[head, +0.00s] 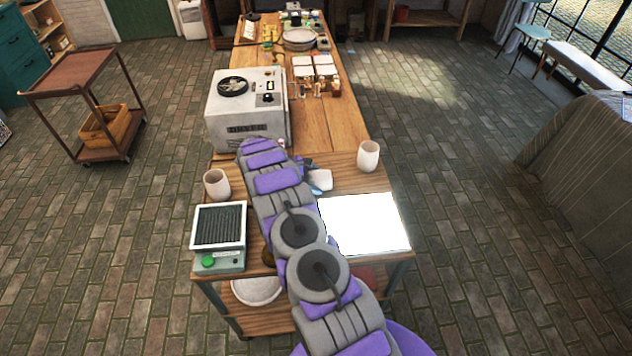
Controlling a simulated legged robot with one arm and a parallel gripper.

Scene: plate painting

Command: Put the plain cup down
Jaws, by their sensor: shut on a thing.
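My arm reaches over the near worktable, and its far end hides most of my gripper (308,163). A small dark part of the gripper shows to the right of the arm. It is shut on a pale thing (320,181), which I take to be the plain cup. Its shape is partly hidden, and I cannot tell whether it touches the tabletop. One whitish cup (368,156) stands upright near the right edge of the table. Another whitish cup (216,185) stands upright at the left edge, behind a green-knobbed device.
A bright white panel (362,224) lies at the table's near right. The device with a dark ribbed top (219,226) sits at the near left. A large white kiln-like box (247,110) stands behind. Bare wood (345,180) shows between the panel and the right cup.

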